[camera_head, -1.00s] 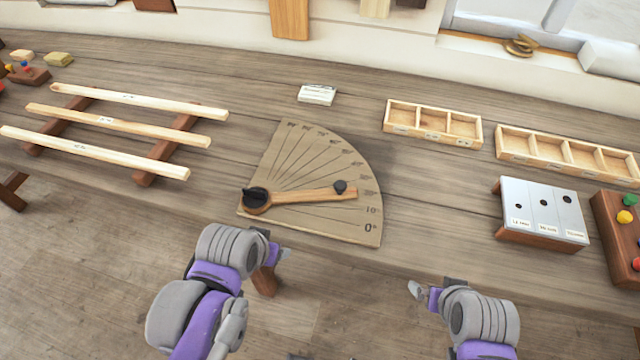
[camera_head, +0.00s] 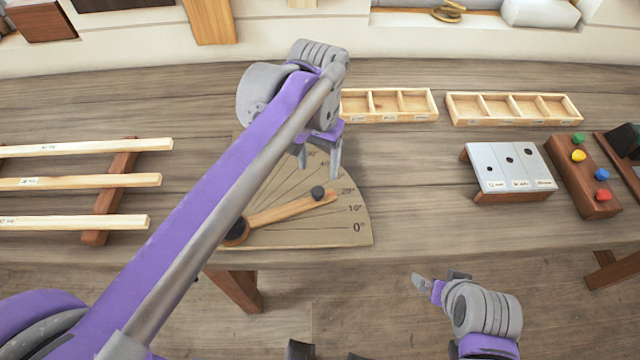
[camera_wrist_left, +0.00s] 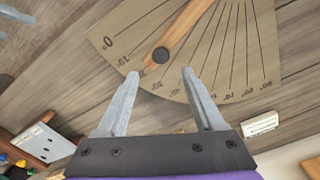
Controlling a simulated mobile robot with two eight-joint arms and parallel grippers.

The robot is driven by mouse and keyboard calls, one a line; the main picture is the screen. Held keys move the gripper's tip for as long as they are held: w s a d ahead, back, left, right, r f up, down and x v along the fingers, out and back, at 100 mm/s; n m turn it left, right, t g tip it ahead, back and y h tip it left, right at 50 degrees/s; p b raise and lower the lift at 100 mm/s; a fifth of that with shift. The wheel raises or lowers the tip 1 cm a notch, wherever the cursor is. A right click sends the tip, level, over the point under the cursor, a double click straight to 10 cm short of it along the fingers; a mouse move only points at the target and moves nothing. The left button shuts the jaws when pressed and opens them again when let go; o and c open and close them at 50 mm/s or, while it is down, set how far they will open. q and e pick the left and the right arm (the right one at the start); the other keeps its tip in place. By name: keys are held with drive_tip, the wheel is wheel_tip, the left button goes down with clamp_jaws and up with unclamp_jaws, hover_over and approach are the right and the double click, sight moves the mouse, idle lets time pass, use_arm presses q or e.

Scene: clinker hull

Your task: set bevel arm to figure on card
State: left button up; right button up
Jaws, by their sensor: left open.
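The bevel arm (camera_head: 285,210) is a wooden strip with a dark knob (camera_head: 318,192) on a fan-shaped degree board (camera_head: 310,236). It lies near the 10° and 20° marks; its exact reading is unclear. In the left wrist view, the knob (camera_wrist_left: 160,54) is just beyond my left fingertips, roughly centred between them. My left gripper (camera_head: 320,170) is open and empty, above the board's far side. The small white card (camera_wrist_left: 260,125) shows in the left wrist view; its figure is unreadable. My left arm hides it in the head view. My right gripper (camera_head: 425,283) is in front of the bench.
Wooden compartment trays (camera_head: 388,105) stand at the back right. A metal plate with holes (camera_head: 508,168) and a block with coloured knobs (camera_head: 583,178) are at the right. Wooden strips on rails (camera_head: 85,182) lie left. Bench between board and plate is clear.

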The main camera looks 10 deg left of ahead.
sight(318, 190)
use_arm(q)
wheel_tip(318, 190, down, 8)
drive_tip(key=shift+f, duration=0.2)
clamp_jaws()
idle(0.4)
idle(1.1)
